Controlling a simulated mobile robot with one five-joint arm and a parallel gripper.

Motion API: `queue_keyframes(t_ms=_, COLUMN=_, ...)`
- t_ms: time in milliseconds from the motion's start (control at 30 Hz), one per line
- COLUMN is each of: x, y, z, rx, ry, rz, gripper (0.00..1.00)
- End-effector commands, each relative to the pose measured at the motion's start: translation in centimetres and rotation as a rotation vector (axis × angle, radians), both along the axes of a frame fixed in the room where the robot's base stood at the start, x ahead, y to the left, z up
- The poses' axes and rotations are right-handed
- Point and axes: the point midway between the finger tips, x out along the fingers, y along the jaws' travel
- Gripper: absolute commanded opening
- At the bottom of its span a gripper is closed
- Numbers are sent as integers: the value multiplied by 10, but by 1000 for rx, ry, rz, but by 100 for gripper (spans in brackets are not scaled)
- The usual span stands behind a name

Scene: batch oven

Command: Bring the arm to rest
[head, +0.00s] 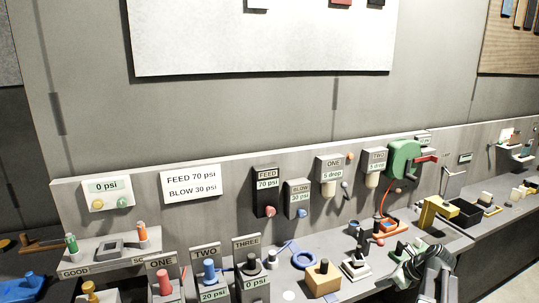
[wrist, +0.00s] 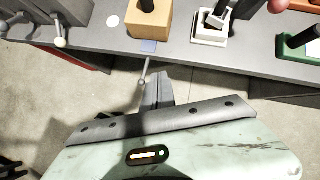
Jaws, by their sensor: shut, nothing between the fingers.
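My gripper (head: 436,272) shows at the lower right of the head view, in front of the bench's front edge. Its fingers are shut with nothing seen between them. In the wrist view my gripper (wrist: 155,90) points toward the bench edge over the floor, apart from the things on the bench. The bench top (wrist: 188,62) runs across the upper part of that view.
A wooden block with a dark knob (head: 322,278) and a small white-based fixture (head: 355,266) stand on the bench. A green-based fixture (wrist: 298,48) is at the right in the wrist view. Labelled regulators, such as FEED (head: 266,190), line the back panel. Floor (wrist: 40,100) before the bench is clear.

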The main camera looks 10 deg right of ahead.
Motion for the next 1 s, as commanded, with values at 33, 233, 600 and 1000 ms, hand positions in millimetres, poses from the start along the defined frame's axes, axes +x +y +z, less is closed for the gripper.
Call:
queue_keyframes(t_ms=33, x=16, y=37, z=-13, rx=-9, ry=9, rz=64, gripper=0)
queue_keyframes(t_ms=233, x=50, y=201, z=-56, rx=-145, ry=42, rz=466, gripper=0)
queue_keyframes(t_ms=600, x=-2, y=390, z=-116, rx=-601, ry=-36, rz=1561, gripper=0)
queue_keyframes(t_ms=1000, x=-36, y=357, z=-120, rx=-819, ry=-144, rz=2405, gripper=0)
